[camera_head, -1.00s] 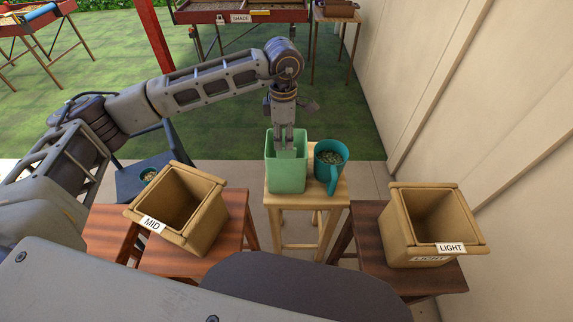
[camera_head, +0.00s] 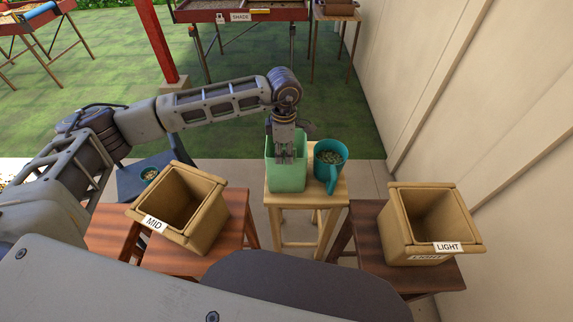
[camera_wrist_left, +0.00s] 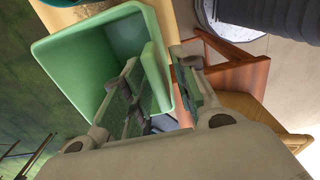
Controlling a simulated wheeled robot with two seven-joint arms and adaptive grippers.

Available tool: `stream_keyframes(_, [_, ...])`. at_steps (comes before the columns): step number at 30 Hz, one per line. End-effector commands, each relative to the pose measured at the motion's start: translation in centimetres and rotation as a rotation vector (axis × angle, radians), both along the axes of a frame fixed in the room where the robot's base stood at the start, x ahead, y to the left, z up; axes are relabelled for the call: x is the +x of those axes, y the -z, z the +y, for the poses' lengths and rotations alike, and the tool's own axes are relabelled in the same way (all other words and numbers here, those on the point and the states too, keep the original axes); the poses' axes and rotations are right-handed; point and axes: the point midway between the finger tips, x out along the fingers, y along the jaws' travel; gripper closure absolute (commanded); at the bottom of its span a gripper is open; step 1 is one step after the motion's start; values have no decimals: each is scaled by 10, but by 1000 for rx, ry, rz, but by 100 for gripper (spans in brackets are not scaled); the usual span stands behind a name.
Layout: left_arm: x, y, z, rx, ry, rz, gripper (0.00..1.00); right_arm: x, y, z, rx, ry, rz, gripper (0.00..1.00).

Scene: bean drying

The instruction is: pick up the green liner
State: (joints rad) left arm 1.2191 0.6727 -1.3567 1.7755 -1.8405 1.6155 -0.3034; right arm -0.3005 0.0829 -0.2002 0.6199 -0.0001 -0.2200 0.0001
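The green liner (camera_head: 287,178) is an open-topped, light green bin standing upright on a small pale wooden stool. My left gripper (camera_head: 285,158) points down at its near rim. In the left wrist view the green liner (camera_wrist_left: 62,70) is seen from above, and the left gripper (camera_wrist_left: 162,85) has its fingers apart, one inside the opening and one outside, with a wall of the liner between them. The gripper looks open, with no clear grip on the wall. My right gripper is not in view.
A teal mug (camera_head: 330,165) with beans stands close beside the liner on the stool (camera_head: 309,199). A MID box (camera_head: 207,235) sits on a stool to the left, a LIGHT box (camera_head: 391,225) to the right. A wall (camera_head: 470,110) bounds the right side.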

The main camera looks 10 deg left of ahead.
Motion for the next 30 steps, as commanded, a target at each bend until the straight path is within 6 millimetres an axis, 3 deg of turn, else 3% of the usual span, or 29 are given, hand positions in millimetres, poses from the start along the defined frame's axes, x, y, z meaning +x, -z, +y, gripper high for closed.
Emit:
stream_keyframes(15, [-3, 45, -7, 1, 0, 1, 71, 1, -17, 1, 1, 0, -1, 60])
stream_keyframes(30, [-3, 49, -7, 0, 0, 0, 71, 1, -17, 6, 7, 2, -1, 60])
